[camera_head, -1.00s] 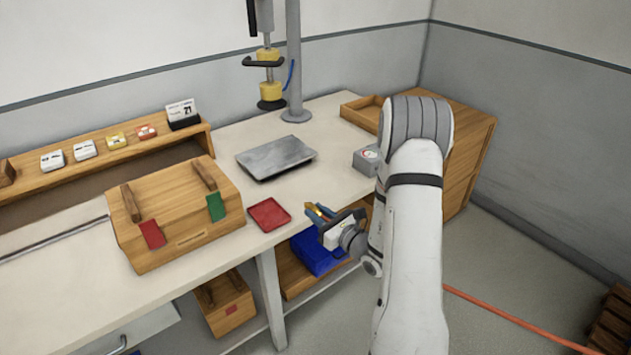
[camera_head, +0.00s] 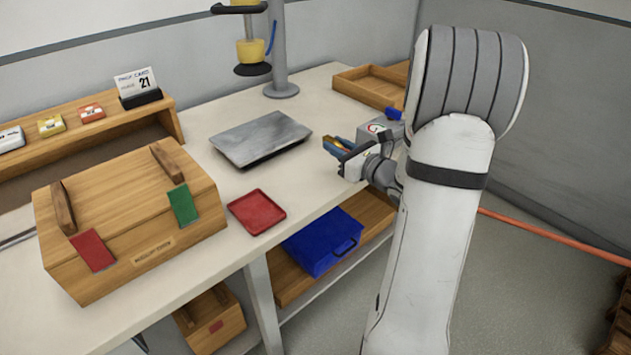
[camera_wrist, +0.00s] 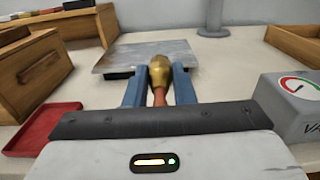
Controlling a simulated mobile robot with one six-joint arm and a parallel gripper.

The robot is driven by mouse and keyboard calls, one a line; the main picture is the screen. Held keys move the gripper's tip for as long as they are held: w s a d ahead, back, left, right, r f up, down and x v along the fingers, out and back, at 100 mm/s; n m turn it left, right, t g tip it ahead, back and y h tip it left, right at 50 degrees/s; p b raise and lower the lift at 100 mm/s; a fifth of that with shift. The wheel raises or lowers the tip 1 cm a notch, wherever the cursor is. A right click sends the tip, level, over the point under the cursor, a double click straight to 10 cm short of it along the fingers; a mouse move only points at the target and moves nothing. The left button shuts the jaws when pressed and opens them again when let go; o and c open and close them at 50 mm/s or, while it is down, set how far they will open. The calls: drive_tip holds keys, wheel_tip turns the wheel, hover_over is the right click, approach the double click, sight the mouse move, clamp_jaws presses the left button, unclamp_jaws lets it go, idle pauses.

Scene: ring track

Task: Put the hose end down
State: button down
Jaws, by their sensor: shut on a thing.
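My gripper (camera_head: 335,147) reaches in over the right part of the workbench (camera_head: 315,180). In the wrist view its two blue fingers (camera_wrist: 158,80) are shut on the hose end, a brass nozzle (camera_wrist: 160,68) with a short orange-red piece below it. The nozzle points away from the wrist, towards a grey metal plate (camera_head: 262,138) lying on the bench. I cannot tell whether it touches the bench. In the head view the hose end is small and mostly hidden by the fingers.
A grey gauge box (camera_wrist: 295,105) stands close on the right. A red tray (camera_head: 256,211) and wooden box (camera_head: 130,215) are left, with a post (camera_head: 279,50) behind. A blue bin (camera_head: 323,243) is below the bench. An orange hose (camera_head: 545,233) crosses the floor at right.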

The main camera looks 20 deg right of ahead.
sight(336, 184)
drive_tip(key=shift+s+f+b, duration=0.15)
drive_tip(key=shift+f+b, duration=0.1)
drive_tip(key=shift+b, duration=0.8)
wheel_tip(336, 184, down, 10)
drive_tip(key=shift+r+b, duration=0.25)
drive_tip(key=shift+b, duration=0.7)
drive_tip(key=shift+f, duration=0.15)
drive_tip(key=c, duration=1.2)
unclamp_jaws()
